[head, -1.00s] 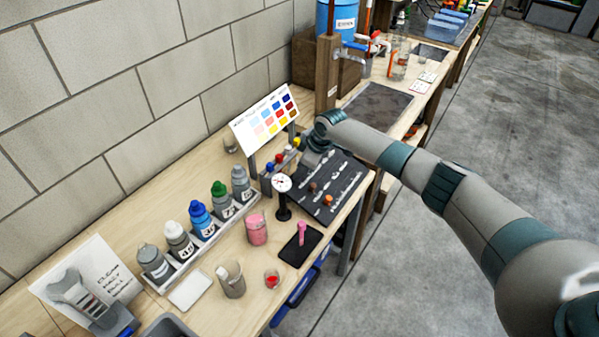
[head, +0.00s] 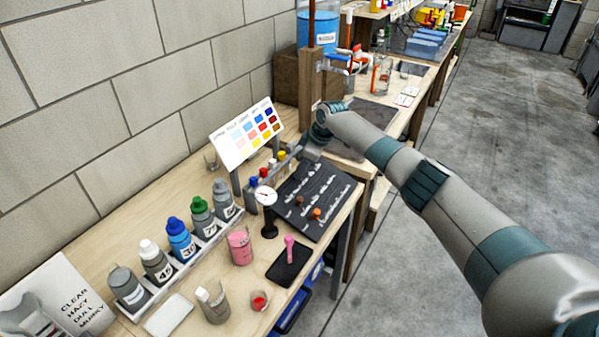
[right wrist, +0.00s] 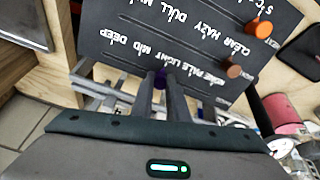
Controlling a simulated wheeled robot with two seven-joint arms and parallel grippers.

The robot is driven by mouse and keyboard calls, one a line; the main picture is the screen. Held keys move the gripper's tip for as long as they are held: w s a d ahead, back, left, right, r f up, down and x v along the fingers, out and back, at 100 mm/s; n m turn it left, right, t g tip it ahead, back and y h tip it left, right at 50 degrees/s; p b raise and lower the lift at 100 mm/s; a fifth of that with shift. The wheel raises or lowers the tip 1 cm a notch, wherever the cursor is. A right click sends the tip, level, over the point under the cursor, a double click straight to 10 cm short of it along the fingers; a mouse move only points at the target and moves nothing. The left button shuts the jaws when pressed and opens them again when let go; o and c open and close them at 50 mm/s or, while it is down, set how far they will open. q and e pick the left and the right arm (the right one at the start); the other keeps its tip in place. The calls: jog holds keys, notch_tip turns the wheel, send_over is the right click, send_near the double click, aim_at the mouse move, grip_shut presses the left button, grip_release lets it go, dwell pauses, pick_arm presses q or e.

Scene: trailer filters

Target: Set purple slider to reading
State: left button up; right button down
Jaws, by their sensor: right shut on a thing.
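The dark slider board (head: 327,184) lies on the bench, with an orange knob (head: 316,213) and a brown knob (head: 299,200). In the right wrist view, my right gripper (right wrist: 161,80) is shut on the purple slider (right wrist: 160,78), at the row lettered none, pale, light, mid, deep. The purple knob sits beside the words light and mid; its exact mark is hidden by the fingers. In the head view my right gripper (head: 301,158) reaches the board's far edge, and the purple knob cannot be made out. My left gripper is not in view.
A colour chart (head: 247,133) stands behind the board. A round dial on a stand (head: 265,195), a pink beaker (head: 239,247) and a black pad with a pink item (head: 290,265) stand nearer. Labelled bottles (head: 180,240) line a rack at left.

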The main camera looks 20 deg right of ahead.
jog(key=c, duration=1.7)
grip_release()
jog(key=shift+r, duration=0.15)
